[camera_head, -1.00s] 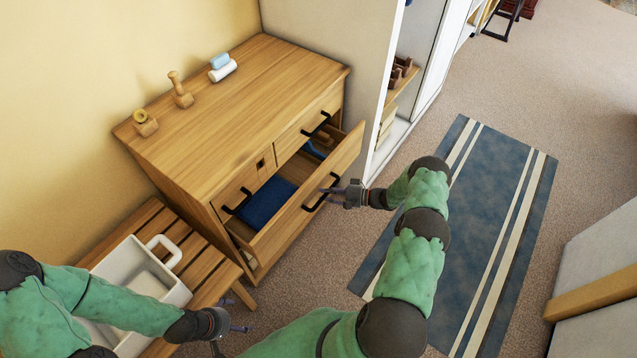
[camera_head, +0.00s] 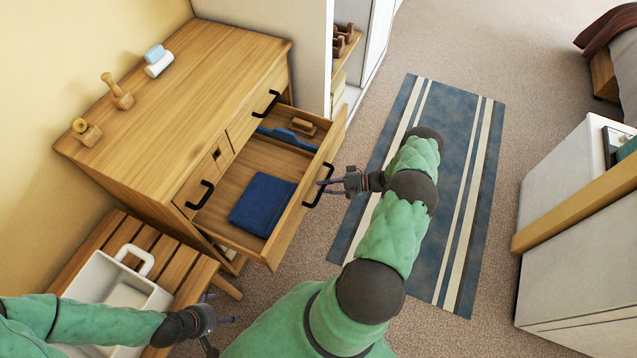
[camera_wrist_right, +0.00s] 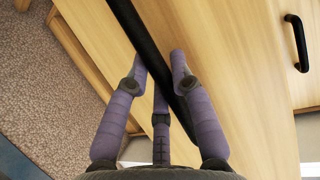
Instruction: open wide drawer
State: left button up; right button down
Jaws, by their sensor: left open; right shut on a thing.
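The wide drawer (camera_head: 290,222) of the wooden dresser stands well pulled out in the head view. Inside it lie a folded dark blue cloth (camera_head: 262,204), a blue item (camera_head: 287,138) and a small wooden block (camera_head: 302,126). My right gripper (camera_head: 326,184) is shut on the drawer's black handle (camera_head: 319,190). In the right wrist view, its purple fingers (camera_wrist_right: 160,75) sit on both sides of the black handle bar (camera_wrist_right: 130,25). My left gripper (camera_head: 222,310) is open and empty, low at the left, beside the slatted bench.
Wooden items (camera_head: 118,92) and rolled cloths (camera_head: 158,62) stand on the dresser top. A white tub (camera_head: 112,280) sits on the bench (camera_head: 75,253). A blue striped rug (camera_head: 455,160) covers the floor at right.

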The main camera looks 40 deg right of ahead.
jog(key=shift+s, duration=0.15)
jog(key=c, duration=1)
grip_release()
jog(key=shift+c, duration=0.2)
jog(key=shift+d, duration=0.15)
jog(key=v, duration=1.2)
